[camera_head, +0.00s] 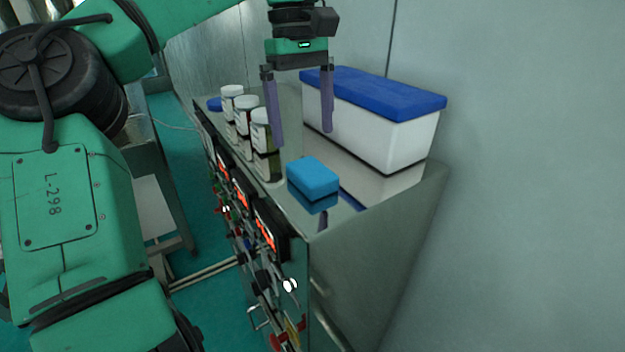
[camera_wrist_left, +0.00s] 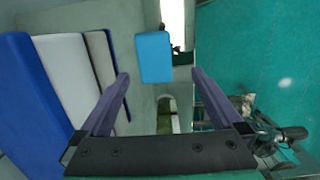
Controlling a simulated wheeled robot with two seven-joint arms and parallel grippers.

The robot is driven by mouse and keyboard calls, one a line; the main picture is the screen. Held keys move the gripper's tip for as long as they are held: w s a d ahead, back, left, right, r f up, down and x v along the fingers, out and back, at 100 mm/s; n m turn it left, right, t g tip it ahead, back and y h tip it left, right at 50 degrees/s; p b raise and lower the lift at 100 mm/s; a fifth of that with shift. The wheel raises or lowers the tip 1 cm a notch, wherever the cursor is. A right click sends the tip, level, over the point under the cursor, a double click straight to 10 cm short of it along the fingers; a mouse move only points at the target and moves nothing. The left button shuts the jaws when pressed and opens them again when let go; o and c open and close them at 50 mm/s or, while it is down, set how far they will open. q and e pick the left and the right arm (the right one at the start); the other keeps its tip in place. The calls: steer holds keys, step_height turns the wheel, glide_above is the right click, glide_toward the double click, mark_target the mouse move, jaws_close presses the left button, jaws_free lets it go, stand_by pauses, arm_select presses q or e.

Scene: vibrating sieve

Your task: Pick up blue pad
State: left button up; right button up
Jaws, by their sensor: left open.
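The blue pad (camera_head: 313,177) is a small bright blue block lying on the shiny metal top of the cabinet, near its front end. In the left wrist view the blue pad (camera_wrist_left: 154,57) shows at the upper middle, beyond the fingertips and roughly in line with the gap between them. My left gripper (camera_head: 301,138) is open and empty, pointing down above the cabinet top, apart from the pad. Its two purple fingers also show in the left wrist view (camera_wrist_left: 159,73). My right gripper is not in view.
A white box with a blue lid (camera_head: 373,112) stands on the cabinet top to the right of the pad. Several white-capped jars (camera_head: 262,143) stand in a row along the left edge. The cabinet front (camera_head: 262,235) carries displays and knobs. A wall rises at the right.

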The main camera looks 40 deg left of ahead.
mark_target(311, 169)
arm_select(q)
steer(key=f, duration=0.2)
steer(key=shift+s+d+f, duration=0.15)
steer(key=shift+s+f, duration=0.15)
steer(key=shift+f, duration=0.1)
steer(key=f+p, duration=0.1)
steer(key=f, duration=0.1)
steer(key=w+f+p, duration=0.1)
steer(key=w+f, duration=0.1)
steer(key=f, duration=0.1)
steer(key=shift+d+f+p, duration=0.3)
steer(key=shift+f+p, duration=0.05)
steer(key=shift+p, duration=0.05)
steer(key=shift+s, duration=0.5)
steer(key=c, duration=1.3)
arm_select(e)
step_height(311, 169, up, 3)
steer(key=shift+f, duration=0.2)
